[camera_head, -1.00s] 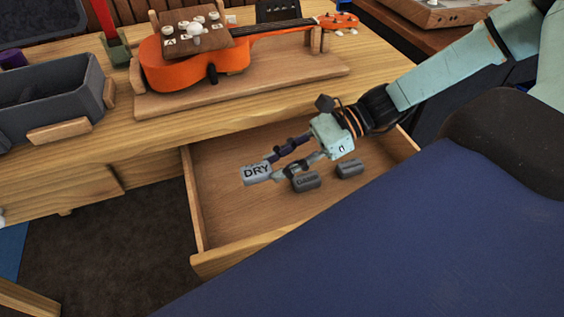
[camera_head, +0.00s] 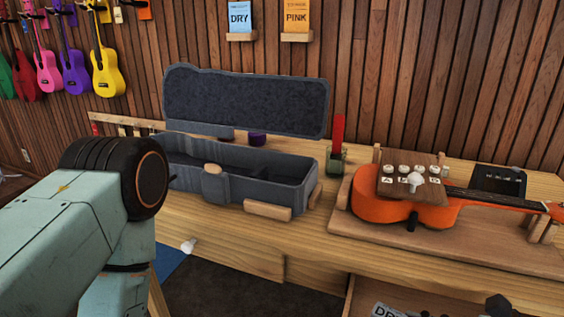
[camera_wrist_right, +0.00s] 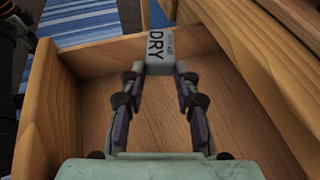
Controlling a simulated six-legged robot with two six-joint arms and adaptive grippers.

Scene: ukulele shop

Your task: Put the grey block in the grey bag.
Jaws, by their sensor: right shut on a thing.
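A light grey block (camera_wrist_right: 160,50) marked DRY sits between the fingertips of my right gripper (camera_wrist_right: 160,72) in the right wrist view. The gripper is shut on it, above the open drawer (camera_wrist_right: 62,66). In the head view only the top of the block (camera_head: 386,311) shows at the bottom edge. An open grey instrument case (camera_head: 245,178) stands on the bench, its lid up. No separate grey bag can be made out. My left arm is at the left of the head view; its gripper is out of view.
An orange ukulele (camera_head: 400,212) lies on a wooden stand at the right. A green holder (camera_head: 337,163) with a red upright stands between it and the case. A purple round object (camera_head: 257,139) is behind the case. Colourful ukuleles hang at the far left.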

